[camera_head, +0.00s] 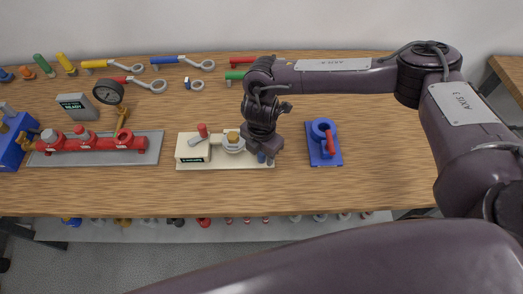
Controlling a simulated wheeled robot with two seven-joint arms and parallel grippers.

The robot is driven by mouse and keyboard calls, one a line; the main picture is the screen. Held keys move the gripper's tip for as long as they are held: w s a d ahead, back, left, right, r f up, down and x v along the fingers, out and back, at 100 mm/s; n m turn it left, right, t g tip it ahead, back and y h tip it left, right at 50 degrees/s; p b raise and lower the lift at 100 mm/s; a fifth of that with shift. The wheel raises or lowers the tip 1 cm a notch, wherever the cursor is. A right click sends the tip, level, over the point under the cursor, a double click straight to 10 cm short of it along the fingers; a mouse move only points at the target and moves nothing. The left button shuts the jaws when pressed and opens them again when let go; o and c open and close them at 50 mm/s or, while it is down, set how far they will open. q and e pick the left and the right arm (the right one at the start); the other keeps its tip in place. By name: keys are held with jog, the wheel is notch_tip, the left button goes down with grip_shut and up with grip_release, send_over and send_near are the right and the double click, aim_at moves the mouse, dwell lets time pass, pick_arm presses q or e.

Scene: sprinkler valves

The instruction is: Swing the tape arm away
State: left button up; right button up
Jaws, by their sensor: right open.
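A cream machine (192,153) with a small dark label stands on a cream base plate on the wooden bench. On it is a short grey arm with a red knob (203,130), at the left side. To its right is a grey round holder with a brass-coloured fitting (233,137). I take the grey arm with the red knob as the tape arm. My right gripper (263,157) points down over the right end of the base plate, right of the brass fitting, and is open. It hides that end; contact cannot be told. My left gripper is not in view.
A blue fixture (325,154) with a red handle stands right of my right gripper. At left are a red manifold (90,142) on a grey plate and a gauge (108,92). Wrenches (182,62) lie along the back. The bench's right part is bare.

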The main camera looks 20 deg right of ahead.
jog(key=c, duration=0.5)
jog(key=shift+c, duration=1)
jog(key=c, duration=0.3)
jog(key=shift+d, duration=0.15)
jog(key=shift+d+f+n+b, duration=0.1)
jog(key=shift+d+n+b, duration=0.1)
jog(key=shift+n+b, duration=0.5)
jog(key=n+b, duration=0.1)
jog(key=d+n+b, duration=0.1)
jog(key=n, duration=0.1)
jog(key=shift+w+d+n, duration=0.2)
jog(key=shift+d+n, duration=0.1)
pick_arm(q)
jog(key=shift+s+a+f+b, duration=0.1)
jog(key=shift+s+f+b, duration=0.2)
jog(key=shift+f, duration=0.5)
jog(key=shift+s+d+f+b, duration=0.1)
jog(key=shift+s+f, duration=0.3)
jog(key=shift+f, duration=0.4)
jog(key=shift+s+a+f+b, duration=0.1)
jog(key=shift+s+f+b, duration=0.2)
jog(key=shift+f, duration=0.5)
pick_arm(e)
jog(key=shift+w+d+n, duration=0.15)
jog(key=shift+d+n, duration=0.2)
jog(key=shift+n, duration=0.45)
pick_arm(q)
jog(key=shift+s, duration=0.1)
